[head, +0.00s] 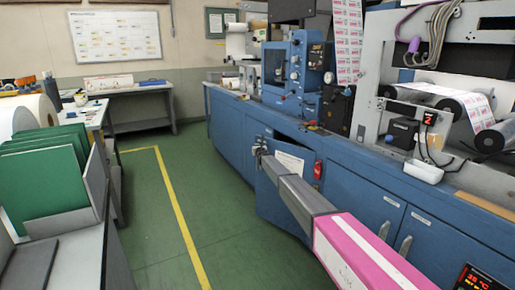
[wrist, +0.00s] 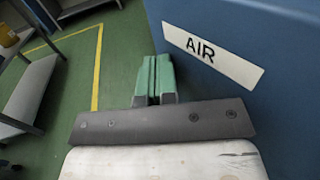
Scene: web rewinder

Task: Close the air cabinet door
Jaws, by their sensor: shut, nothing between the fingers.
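The air cabinet door (head: 275,205) is a blue panel in the long machine base and stands ajar, with a dark gap above it. In the wrist view the blue door (wrist: 285,95) fills the right side and carries a white AIR label (wrist: 213,54). My gripper (head: 257,149) is by the door's upper left part in the head view, partly hidden by its own wrist. In the wrist view its green fingertips (wrist: 156,62) are together and empty, just left of the door's face. Whether they touch it I cannot tell.
Blue cabinets (head: 360,200) run along the right under the web machine. A red item (head: 317,170) is mounted beside the opening. Green floor with a yellow line (head: 180,215) is clear to the left. A bench with green panels (head: 45,180) stands at far left.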

